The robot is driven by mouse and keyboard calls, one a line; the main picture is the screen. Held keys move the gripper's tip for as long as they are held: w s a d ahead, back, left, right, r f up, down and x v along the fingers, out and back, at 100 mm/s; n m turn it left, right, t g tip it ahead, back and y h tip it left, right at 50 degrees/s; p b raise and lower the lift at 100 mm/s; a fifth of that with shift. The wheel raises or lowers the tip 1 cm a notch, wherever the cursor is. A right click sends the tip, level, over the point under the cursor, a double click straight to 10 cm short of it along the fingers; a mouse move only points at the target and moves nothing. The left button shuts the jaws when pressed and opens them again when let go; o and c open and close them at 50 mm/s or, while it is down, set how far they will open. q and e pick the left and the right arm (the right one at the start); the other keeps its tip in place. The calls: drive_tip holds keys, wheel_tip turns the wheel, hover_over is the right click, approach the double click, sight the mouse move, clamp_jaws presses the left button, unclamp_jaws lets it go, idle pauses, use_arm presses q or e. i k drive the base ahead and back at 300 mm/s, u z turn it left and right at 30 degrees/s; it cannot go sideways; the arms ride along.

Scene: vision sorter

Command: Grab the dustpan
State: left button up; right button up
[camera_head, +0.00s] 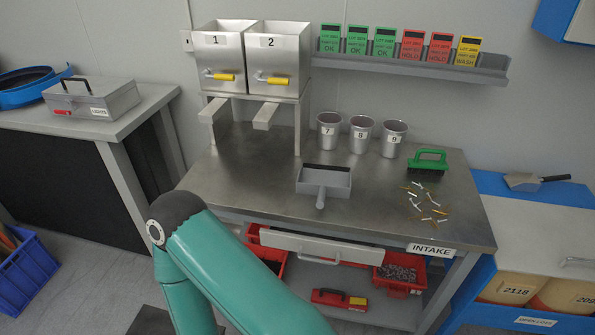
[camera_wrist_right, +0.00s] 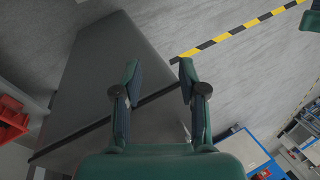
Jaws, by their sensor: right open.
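The grey dustpan (camera_head: 325,185) lies on the metal worktable (camera_head: 250,185), near the middle of its front half. Its dark edge faces the wall and its short handle points toward the front edge. My right gripper (camera_wrist_right: 158,78) shows in the right wrist view with its two fingers apart and nothing between them. The dustpan does not show in that view. A teal arm of mine crosses the bottom of the head view, in front of the table.
A green brush (camera_head: 428,158) and scattered small pieces (camera_head: 427,203) lie right of the dustpan. Several metal cups (camera_head: 361,136) and two numbered bins (camera_head: 277,60) stand behind it. A drawer front (camera_head: 330,248) is below the table edge. Bare tabletop surrounds the dustpan.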

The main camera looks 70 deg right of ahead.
sight(321, 180)
drive_tip(key=z, duration=0.1)
drive_tip(key=k, duration=1.7)
drive_tip(key=z, duration=1.2)
drive_tip(key=i, duration=0.6)
drive_tip(key=u, duration=0.05)
